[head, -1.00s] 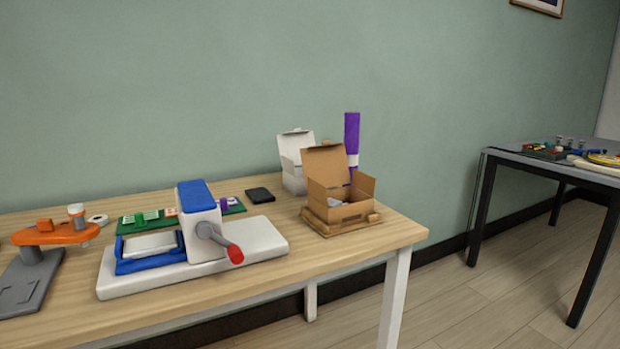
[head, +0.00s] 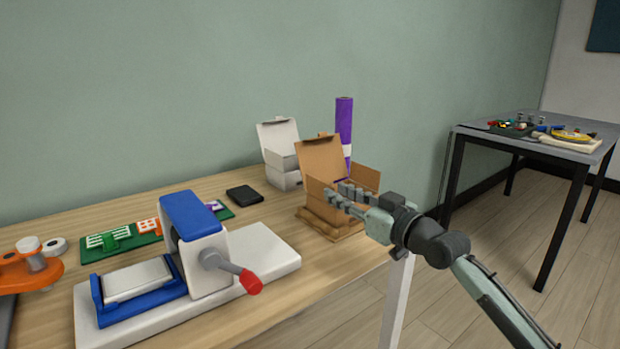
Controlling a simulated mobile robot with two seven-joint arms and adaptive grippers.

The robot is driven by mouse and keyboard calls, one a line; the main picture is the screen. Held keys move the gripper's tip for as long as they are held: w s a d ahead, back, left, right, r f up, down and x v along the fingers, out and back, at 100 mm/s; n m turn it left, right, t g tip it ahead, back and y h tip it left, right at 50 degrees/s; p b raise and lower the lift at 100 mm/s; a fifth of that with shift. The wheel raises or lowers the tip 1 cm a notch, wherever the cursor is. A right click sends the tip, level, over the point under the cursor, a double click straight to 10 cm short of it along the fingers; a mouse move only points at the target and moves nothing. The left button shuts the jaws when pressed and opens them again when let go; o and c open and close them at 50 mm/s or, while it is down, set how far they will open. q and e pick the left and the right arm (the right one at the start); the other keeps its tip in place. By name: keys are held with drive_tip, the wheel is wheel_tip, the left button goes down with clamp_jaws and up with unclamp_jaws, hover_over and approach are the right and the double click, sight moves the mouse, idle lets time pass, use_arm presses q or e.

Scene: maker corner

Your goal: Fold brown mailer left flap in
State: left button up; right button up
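The brown mailer (head: 322,160) is an open cardboard box at the right end of the wooden table, its tall lid standing up at the back. It sits on a brown cardboard or wooden base (head: 318,224). My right gripper (head: 334,194) reaches in from the right, its fingers in front of the mailer's near side and pointing left. The fingers look spread apart with nothing between them. It hides the front of the box and most of the left flap area, and I cannot tell whether it touches the cardboard. My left gripper is not in view.
A white box (head: 281,150) and a purple roll (head: 344,130) stand behind the mailer. A blue and white press (head: 195,240) with a red-tipped handle is to the left. A black wallet-like item (head: 244,195) lies between. A second table (head: 480,133) is at right.

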sight(306, 175)
drive_tip(key=shift+w+a+r, duration=0.15)
drive_tip(key=shift+w+a, duration=0.05)
drive_tip(key=shift+w, duration=0.15)
drive_tip(key=x, duration=0.6)
drive_tip(key=shift+w+a, duration=0.25)
drive_tip(key=shift+a, duration=0.05)
drive_tip(key=shift+c, duration=0.4)
clamp_jaws()
